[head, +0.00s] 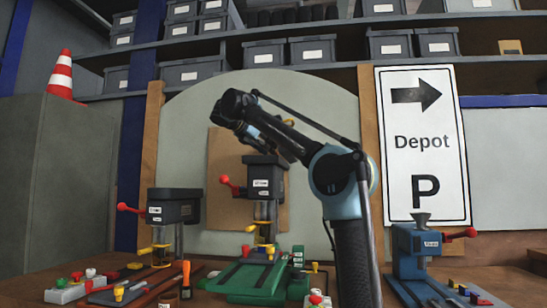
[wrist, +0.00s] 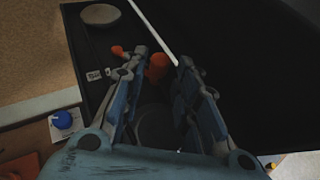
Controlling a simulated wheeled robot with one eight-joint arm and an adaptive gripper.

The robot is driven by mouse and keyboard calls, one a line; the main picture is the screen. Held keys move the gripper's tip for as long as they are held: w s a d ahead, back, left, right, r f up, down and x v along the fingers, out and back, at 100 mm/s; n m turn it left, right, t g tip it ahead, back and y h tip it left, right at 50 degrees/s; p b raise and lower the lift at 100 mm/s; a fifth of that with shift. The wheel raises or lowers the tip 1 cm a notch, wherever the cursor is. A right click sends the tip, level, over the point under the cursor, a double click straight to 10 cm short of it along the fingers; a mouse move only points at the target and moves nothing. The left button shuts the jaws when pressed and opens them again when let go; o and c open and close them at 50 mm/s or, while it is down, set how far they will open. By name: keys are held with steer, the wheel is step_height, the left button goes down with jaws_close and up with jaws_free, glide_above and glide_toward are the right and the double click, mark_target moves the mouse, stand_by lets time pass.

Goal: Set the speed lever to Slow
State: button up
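In the head view three drill-press-like machines stand on the bench: a dark one at left (head: 174,210), a dark one in the middle (head: 266,175) and a blue one at right (head: 410,245). Each has a red-knobbed lever at its side; the middle one's red knob (head: 226,181) points left. Their small labels are unreadable, so I cannot tell which lever is the speed lever. In the wrist view my gripper (wrist: 165,60) is open over a dark surface. An orange-red knob (wrist: 158,68) shows between its fingers, apparently not gripped. A smaller orange-red knob (wrist: 118,50) and white labels (wrist: 97,74) lie left.
A blue knob (wrist: 62,119) shows at left in the wrist view. A Depot sign (head: 424,145) stands at right; shelves of bins are behind.

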steer(key=shift+x, duration=2.3)
